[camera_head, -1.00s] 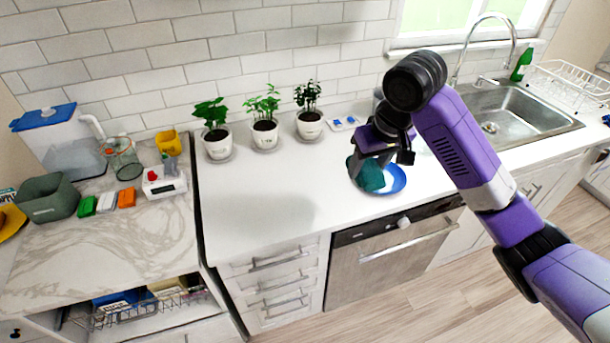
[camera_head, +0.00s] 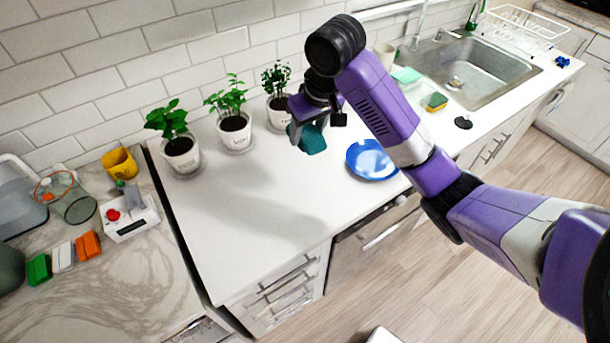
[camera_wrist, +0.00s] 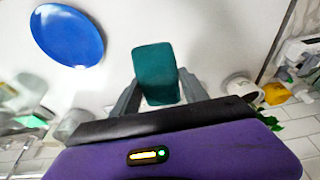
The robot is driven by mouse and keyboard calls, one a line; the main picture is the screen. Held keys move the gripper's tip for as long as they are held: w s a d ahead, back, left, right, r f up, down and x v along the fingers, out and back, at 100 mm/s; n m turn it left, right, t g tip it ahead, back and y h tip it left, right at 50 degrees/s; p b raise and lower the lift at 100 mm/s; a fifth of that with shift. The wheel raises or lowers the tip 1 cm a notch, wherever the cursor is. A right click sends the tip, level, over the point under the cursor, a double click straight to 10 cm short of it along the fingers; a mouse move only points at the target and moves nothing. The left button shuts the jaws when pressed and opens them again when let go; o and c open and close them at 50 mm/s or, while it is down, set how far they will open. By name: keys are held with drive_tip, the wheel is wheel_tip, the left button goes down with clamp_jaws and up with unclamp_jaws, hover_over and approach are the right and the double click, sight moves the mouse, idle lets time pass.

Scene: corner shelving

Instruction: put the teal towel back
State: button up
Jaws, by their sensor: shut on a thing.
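The teal towel (camera_head: 311,139) is a small folded dark-teal piece held in my gripper (camera_head: 303,130) above the white counter (camera_head: 250,205). In the wrist view the towel (camera_wrist: 156,73) sits between the two grey fingers of my gripper (camera_wrist: 157,93), which are shut on it. The gripper hangs in front of the potted plants, left of the blue plate (camera_head: 371,160). The plate lies on the counter and also shows at the upper left of the wrist view (camera_wrist: 67,34).
Several potted plants (camera_head: 234,131) stand along the wall. A marble counter (camera_head: 120,275) at left holds a yellow mug (camera_head: 119,162), a white scale-like device (camera_head: 131,219) and small coloured blocks (camera_head: 62,257). A sink (camera_head: 470,75) and sponge (camera_head: 436,101) are at right. The counter's middle is clear.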

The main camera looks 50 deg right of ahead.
sight(319, 150)
wheel_tip(319, 150, down, 11)
drive_tip(key=b, duration=0.7)
drive_tip(key=shift+s+f, duration=0.15)
drive_tip(key=shift+f+p, duration=0.4)
drive_tip(key=shift+f, duration=2.1)
drive_tip(key=shift+f, duration=0.2)
drive_tip(key=o, duration=1.2)
drive_tip(key=shift+r, duration=0.1)
drive_tip(key=shift+r, duration=0.5)
drive_tip(key=p+v, duration=0.6)
drive_tip(key=v, duration=0.5)
drive_tip(key=shift+r, duration=0.1)
drive_tip(key=shift+s, duration=0.1)
